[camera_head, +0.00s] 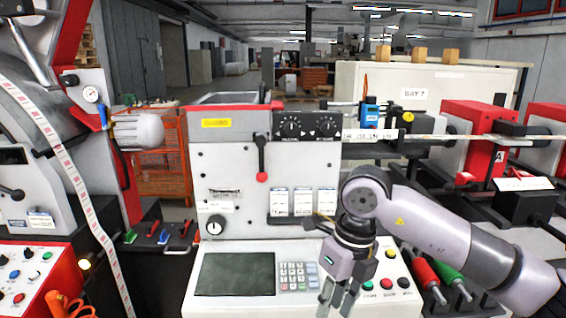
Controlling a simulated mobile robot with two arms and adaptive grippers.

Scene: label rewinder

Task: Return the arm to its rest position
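My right arm (440,235) comes in from the right edge and reaches across the front of the label rewinder (230,165). Its wrist bends down at the middle of the picture. My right gripper (340,300) points down in front of the console (235,274), just right of the keypad. Its fingers look apart, with nothing seen between them; the tips run close to the bottom edge. The gripper and wrist hide part of the console. My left arm and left gripper are not in view.
A lever with a red knob (262,177) stands out from the grey panel. Red and green rollers (449,275) lie under my forearm. Red machine blocks (470,125) stand behind it at right. A label strip (75,180) runs down the left machine.

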